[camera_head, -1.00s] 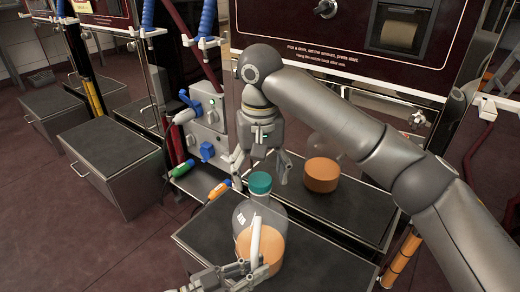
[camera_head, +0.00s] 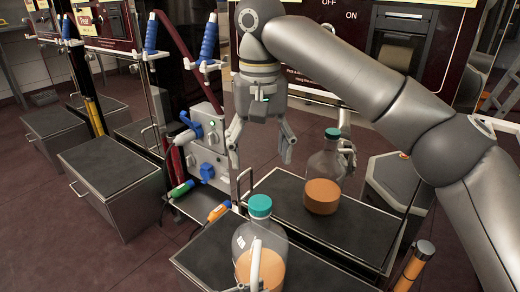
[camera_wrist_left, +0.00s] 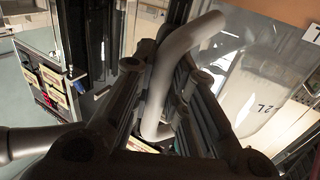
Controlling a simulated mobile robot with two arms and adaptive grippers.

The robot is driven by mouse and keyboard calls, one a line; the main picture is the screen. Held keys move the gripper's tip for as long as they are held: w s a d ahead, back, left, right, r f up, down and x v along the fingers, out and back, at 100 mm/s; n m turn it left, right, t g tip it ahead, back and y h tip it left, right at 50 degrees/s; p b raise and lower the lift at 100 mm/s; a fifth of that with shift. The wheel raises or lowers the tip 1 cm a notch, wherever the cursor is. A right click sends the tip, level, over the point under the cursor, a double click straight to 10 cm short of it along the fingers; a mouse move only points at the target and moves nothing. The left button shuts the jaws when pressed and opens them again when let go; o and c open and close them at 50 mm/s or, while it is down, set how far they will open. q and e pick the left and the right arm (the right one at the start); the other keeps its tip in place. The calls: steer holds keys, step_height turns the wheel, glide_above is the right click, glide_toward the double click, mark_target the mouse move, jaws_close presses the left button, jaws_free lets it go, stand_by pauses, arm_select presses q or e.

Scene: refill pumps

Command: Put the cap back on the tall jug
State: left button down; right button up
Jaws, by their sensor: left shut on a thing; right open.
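The tall jug (camera_head: 252,272) is clear, with orange liquid in its lower part, and stands upright on a dark-topped box at the front. The teal cap (camera_head: 260,205) sits on its neck; how tightly it is seated I cannot tell. My left gripper (camera_head: 245,288) is shut on the jug's pale handle (camera_head: 262,262). In the left wrist view the handle (camera_wrist_left: 190,40) runs between the fingers, beside the jug wall marked 2L (camera_wrist_left: 250,95). My right gripper (camera_head: 262,155) is open and empty, pointing down above the cap, clear of it.
Behind, a shiny panel shows what looks like the jug's reflection (camera_head: 322,180). A grey dispenser unit (camera_head: 207,140) with blue, green and orange nozzles stands left of the jug. A drawer box (camera_head: 110,180) stands farther left. Open floor lies at front left.

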arm_select(q)
steer(key=shift+a+f, duration=0.1)
steer(key=shift+f, duration=0.25)
steer(key=c, duration=1.3)
jaws_free()
steer(key=shift+c, duration=0.2)
steer(key=shift+r, duration=0.15)
steer(key=v, duration=1.2)
